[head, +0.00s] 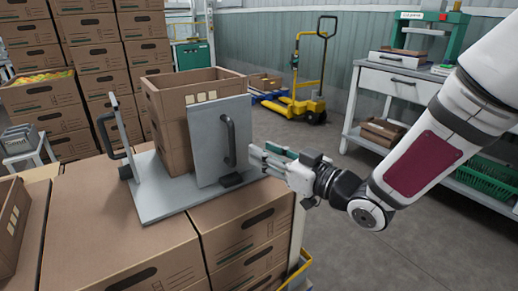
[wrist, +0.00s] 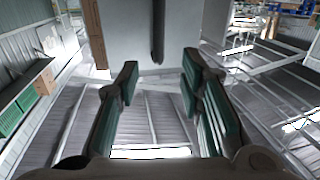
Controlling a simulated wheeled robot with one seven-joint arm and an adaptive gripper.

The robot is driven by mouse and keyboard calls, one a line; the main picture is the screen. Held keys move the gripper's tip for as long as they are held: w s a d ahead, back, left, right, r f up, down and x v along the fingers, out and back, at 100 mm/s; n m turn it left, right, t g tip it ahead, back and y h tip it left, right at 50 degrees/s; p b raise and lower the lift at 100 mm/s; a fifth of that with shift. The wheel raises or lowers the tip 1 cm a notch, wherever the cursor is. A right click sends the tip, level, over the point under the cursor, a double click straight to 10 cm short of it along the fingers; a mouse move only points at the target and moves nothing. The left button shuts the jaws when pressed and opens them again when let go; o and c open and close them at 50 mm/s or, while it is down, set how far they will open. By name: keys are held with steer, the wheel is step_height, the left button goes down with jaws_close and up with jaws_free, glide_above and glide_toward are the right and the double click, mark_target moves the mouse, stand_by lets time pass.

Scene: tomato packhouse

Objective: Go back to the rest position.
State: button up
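My gripper (head: 268,158) is beside the grey upright plate (head: 214,142) of a metal fixture on the stacked cartons. In the wrist view the two fingers of my gripper (wrist: 157,92) stand apart with nothing between them, and the grey plate (wrist: 133,35) with its dark handle (wrist: 158,32) lies just beyond. In the head view the dark handle (head: 229,140) is just left of the fingertips. It appears clear of the fingers. An open cardboard box (head: 168,118) stands upright on the fixture's base plate (head: 160,203), between the grey plate and a second upright with a handle at left.
Closed cartons (head: 120,240) form the surface under the fixture. Tall carton stacks (head: 100,50) stand behind. A yellow pallet jack (head: 305,95) is on the floor at back. A grey workbench (head: 398,80) with a green press (head: 428,30) is at right. Floor (head: 400,250) is clear at lower right.

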stand_by(0.3)
steer(key=d+f+m+g+h, duration=0.1)
steer(key=d+f+m+h, duration=0.15)
steer(key=d+h, duration=0.55)
steer(key=s+d+m+g+h, duration=0.3)
steer(key=s+d+h, duration=0.3)
steer(key=s+d, duration=0.3)
steer(key=s+r+m+g+y, duration=0.1)
steer(key=s+m+g, duration=0.55)
steer(key=s, duration=2.15)
step_height(320, 180, up, 33)
steer(key=n+t+p, duration=0.2)
steer(key=n+p, duration=0.1)
steer(key=p, duration=2.8)
steer(key=shift+r, duration=0.15)
